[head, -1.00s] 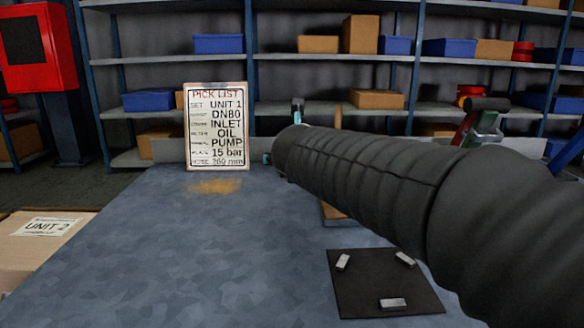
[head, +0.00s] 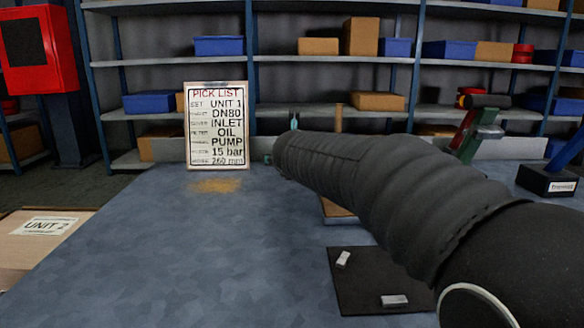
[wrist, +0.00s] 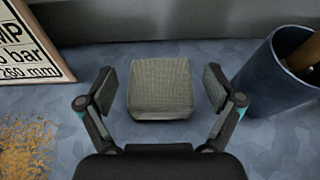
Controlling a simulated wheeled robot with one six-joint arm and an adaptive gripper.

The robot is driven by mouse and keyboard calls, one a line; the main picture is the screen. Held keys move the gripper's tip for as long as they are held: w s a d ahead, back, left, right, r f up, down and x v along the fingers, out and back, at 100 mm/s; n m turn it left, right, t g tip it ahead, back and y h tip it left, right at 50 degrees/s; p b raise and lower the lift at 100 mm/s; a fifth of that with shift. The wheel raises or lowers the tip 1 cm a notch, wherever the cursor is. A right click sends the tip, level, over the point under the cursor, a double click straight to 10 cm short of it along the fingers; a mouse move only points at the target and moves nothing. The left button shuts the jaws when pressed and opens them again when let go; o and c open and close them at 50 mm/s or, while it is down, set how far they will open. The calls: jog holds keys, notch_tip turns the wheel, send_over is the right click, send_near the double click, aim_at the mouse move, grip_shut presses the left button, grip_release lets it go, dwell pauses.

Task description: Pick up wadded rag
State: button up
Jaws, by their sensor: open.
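The wadded rag (wrist: 160,90) appears in the wrist view as a grey-green, woven-textured, block-like lump on the blue-grey bench top. My gripper (wrist: 160,86) is open, with one finger to the left and one to the right of the rag. Gaps show between the fingers and the rag's sides. Whether the fingertips are level with the rag or above it, I cannot tell. In the head view my arm hides the rag and most of the gripper.
A dark blue cylindrical container (wrist: 275,80) holding a wooden handle stands close to my right finger. The pick list board (head: 215,125) stands at the back left, with yellow-brown grains (head: 214,186) before it. A black mat (head: 365,290) lies front right. The left bench is clear.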

jog(key=shift+c, duration=0.3)
jog(key=c, duration=1.1)
jog(key=shift+r, duration=0.1)
